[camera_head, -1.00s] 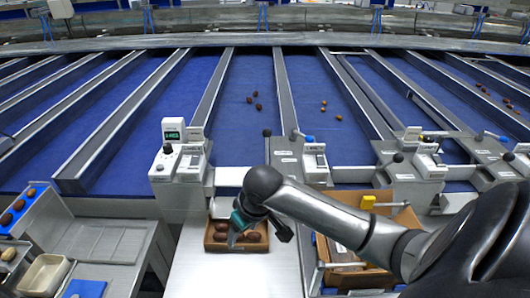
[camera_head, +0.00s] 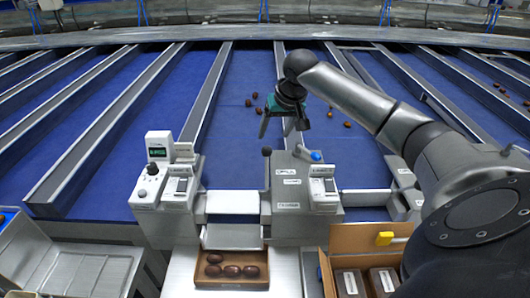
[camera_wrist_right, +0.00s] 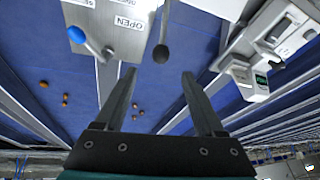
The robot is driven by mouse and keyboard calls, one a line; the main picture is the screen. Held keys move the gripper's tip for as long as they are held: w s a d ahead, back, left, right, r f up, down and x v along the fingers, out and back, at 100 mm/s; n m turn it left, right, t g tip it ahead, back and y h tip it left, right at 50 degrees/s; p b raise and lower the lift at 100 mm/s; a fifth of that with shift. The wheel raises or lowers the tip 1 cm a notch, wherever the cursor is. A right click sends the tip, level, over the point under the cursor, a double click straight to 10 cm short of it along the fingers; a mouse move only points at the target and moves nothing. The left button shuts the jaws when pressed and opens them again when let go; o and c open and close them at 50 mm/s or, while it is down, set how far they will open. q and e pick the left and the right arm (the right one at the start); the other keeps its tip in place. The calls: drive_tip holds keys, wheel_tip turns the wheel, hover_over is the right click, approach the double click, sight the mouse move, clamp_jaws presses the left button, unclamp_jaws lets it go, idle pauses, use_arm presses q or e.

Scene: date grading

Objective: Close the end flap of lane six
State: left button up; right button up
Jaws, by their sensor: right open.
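The lane-end unit (camera_head: 286,190) is a grey metal housing with white labels. It carries a lever with a black knob (camera_head: 267,151) and a lever with a blue handle (camera_head: 315,156). My right gripper (camera_head: 279,136) is open and empty, pointing down above the blue lane behind the housing. In the right wrist view, the black knob (camera_wrist_right: 161,53) shows just beyond and between the fingertips (camera_wrist_right: 160,75). The blue handle (camera_wrist_right: 78,35) is to their left, and a label reading OPEN (camera_wrist_right: 128,22) lies nearby. I cannot read a lane number. My left gripper is out of view.
A wooden tray (camera_head: 231,284) with several dates sits below a metal chute (camera_head: 232,237). A control box with a green display (camera_head: 158,147) stands left. A cardboard box (camera_head: 345,238) with a yellow item stands right. Loose dates lie on the belts.

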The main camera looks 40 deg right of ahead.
sight(265, 154)
drive_tip(key=x, duration=0.4)
drive_tip(key=shift+a+f, duration=0.2)
drive_tip(key=shift+f, duration=0.2)
drive_tip(key=x, duration=0.7)
drive_tip(key=shift+w+d+f, duration=0.1)
drive_tip(key=shift+w+f, duration=0.05)
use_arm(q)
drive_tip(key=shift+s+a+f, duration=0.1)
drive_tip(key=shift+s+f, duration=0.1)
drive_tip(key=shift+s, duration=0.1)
use_arm(e)
drive_tip(key=shift+x, duration=0.75)
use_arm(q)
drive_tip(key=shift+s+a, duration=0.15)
use_arm(e)
clamp_jaws()
